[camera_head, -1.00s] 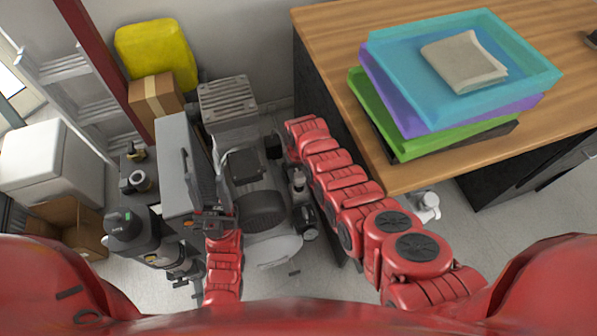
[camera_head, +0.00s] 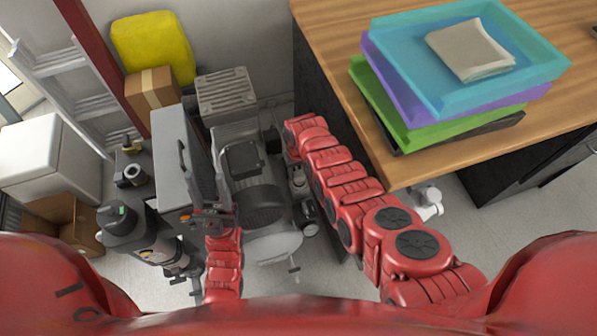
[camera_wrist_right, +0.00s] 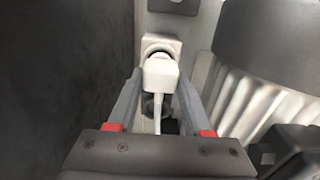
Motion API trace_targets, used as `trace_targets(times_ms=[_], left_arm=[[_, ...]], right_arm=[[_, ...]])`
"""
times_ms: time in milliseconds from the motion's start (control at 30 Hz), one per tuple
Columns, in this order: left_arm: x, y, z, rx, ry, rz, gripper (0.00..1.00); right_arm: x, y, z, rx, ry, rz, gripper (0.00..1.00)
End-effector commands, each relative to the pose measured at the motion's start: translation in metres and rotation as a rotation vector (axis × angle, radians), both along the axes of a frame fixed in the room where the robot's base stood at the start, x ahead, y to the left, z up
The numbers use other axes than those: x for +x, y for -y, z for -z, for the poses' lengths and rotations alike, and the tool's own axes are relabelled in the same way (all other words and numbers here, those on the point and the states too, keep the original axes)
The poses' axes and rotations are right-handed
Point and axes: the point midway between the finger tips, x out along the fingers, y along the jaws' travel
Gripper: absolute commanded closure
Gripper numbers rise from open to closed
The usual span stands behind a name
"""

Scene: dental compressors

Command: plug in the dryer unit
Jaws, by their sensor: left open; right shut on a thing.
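A white plug (camera_wrist_right: 160,72) with a white cord sits between the fingers of my right gripper (camera_wrist_right: 160,78) in the right wrist view. The gripper is shut on the plug. Just beyond the plug is a white square socket (camera_wrist_right: 161,47) with a dark round recess. The plug overlaps its lower part; I cannot tell if the pins are in. In the head view my right gripper (camera_head: 277,145) is beside the compressor machinery, and the plug is hidden there. My left gripper (camera_head: 208,212) is open beside a tall grey cabinet (camera_head: 172,150). I cannot tell which part is the dryer unit.
A motor and compressor (camera_head: 258,195) stand between my arms. A finned grey box (camera_head: 223,92) is behind them. A wooden desk (camera_head: 400,172) with stacked trays (camera_head: 440,120) is at the right. In the wrist view pale ribs (camera_wrist_right: 255,110) lie close at the right.

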Motion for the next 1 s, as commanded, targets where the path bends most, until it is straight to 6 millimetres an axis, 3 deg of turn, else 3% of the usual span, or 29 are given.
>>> trace_targets(times_ms=[367, 400, 567, 1000], left_arm=[[0.000, 0.000, 0.015, 0.000, 0.000, 0.000, 0.50], [0.000, 0.000, 0.013, 0.000, 0.000, 0.000, 0.50], [0.000, 0.000, 0.012, 0.000, 0.000, 0.000, 0.50], [0.000, 0.000, 0.009, 0.000, 0.000, 0.000, 0.50]], right_arm=[[0.000, 0.000, 0.015, 0.000, 0.000, 0.000, 1.00], [0.000, 0.000, 0.014, 0.000, 0.000, 0.000, 0.44], [0.000, 0.000, 0.013, 0.000, 0.000, 0.000, 0.16], [0.001, 0.000, 0.007, 0.000, 0.001, 0.000, 0.15]])
